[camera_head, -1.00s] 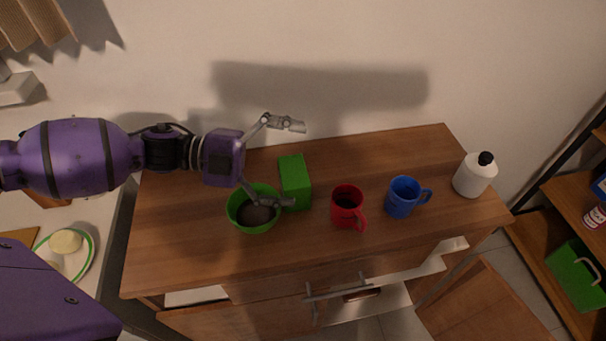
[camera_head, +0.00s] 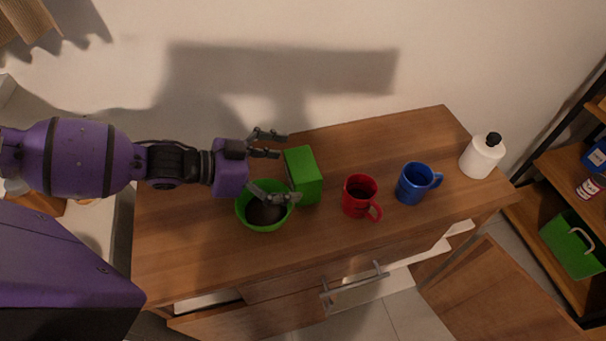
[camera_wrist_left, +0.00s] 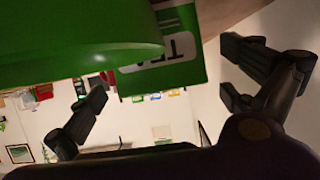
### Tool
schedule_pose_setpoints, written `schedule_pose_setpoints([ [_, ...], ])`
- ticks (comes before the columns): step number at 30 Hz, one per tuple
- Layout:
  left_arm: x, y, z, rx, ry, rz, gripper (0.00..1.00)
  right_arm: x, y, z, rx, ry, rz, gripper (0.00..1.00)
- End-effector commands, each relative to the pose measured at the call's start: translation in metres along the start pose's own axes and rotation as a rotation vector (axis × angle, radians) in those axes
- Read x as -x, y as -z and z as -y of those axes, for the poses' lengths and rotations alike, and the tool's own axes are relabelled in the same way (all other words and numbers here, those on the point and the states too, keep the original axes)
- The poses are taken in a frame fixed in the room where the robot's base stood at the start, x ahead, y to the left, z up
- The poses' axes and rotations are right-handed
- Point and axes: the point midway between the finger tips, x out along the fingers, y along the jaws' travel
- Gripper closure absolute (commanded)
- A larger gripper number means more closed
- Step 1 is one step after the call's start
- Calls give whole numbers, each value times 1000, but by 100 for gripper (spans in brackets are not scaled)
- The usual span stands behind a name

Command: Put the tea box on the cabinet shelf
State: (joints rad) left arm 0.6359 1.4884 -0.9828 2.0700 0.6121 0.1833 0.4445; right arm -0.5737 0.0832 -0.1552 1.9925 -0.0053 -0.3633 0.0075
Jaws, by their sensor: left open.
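The tea box (camera_head: 306,176) is a green box standing on the wooden cabinet top (camera_head: 220,250), just behind and right of a green bowl (camera_head: 248,220). My left gripper (camera_head: 281,171) is open at the box's left side, one finger behind the bowl's far edge and the other over the bowl's right side. In the left wrist view the box (camera_wrist_left: 185,75) shows "TEA" lettering between the spread fingers (camera_wrist_left: 165,88), with the bowl (camera_wrist_left: 70,45) covering part of it. Whether the fingers touch the box cannot be told. My right gripper is out of view.
A red mug (camera_head: 358,205), a blue mug (camera_head: 414,186) and a white bottle (camera_head: 481,158) stand right of the box. Below the top are a drawer handle (camera_head: 355,281) and an open door (camera_head: 490,290). A shelf rack (camera_head: 570,170) stands at far right.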

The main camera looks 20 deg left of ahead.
Motion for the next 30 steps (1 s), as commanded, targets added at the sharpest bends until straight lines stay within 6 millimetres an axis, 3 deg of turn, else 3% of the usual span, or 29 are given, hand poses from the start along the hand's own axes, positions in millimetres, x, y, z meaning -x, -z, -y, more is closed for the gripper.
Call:
schedule_pose_setpoints([
  [6, -32, 1, 0, -2, -1, -5, 0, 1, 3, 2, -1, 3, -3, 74],
  [15, -36, 0, 1, -3, 0, -2, 0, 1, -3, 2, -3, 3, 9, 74],
  [27, -36, 0, 0, -3, 0, -2, 52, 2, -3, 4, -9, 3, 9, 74],
  [30, -36, 1, 0, -4, 0, -4, 61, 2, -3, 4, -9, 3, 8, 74],
])
